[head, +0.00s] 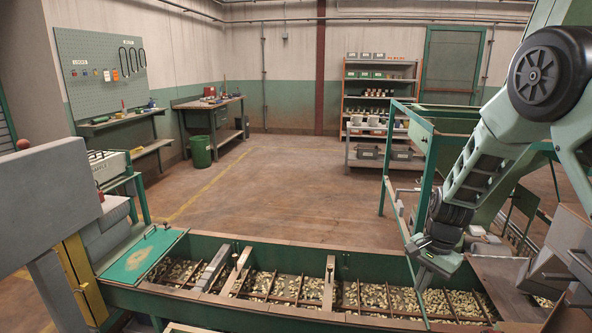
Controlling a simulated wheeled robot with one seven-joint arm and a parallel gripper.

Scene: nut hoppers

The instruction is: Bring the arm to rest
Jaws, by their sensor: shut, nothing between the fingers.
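My arm (482,165) comes down from the upper right of the head view, bent at a large black joint. My gripper (421,279) hangs at its lower end, over the right part of the long green trough (205,247). The gripper is shut and holds nothing. The nuts (375,298) lie in the trough below and around it in the picture. I cannot tell whether the fingertips touch them.
Thin dividers and crossbars (329,282) span the trough. A green lid (142,257) covers its left end. A green frame (430,150) stands close behind my arm. Grey machinery (50,205) is at left. The floor (285,185) behind the trough is clear, up to a workbench (207,103) and shelves (380,110).

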